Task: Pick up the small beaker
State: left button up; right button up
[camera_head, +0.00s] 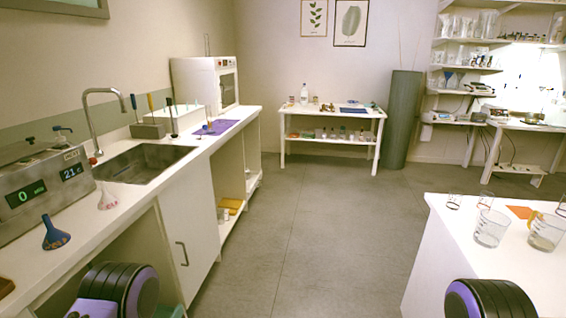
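Clear glass beakers stand on the white table at the right. A larger beaker (490,229) stands near the table's left side, and another beaker (544,233) with some yellowish tint is to its right. Behind them are smaller glass vessels: one small vessel (454,202) at the back left corner, one small vessel (486,200) to its right, and one (562,207) cut by the right picture edge. I cannot tell for sure which is the small beaker. Only black and purple parts of my arms show at the bottom; neither gripper is in view.
The white table (437,243) also bears an orange sheet (519,212). At the left, a counter (122,215) holds a sink (143,162), a bath device (40,190) and funnels. A low shelf table (333,112) stands at the back. The grey floor (300,235) between is clear.

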aim_at(222, 117)
jog(key=i, duration=6.45)
jog(key=u, duration=2.2)
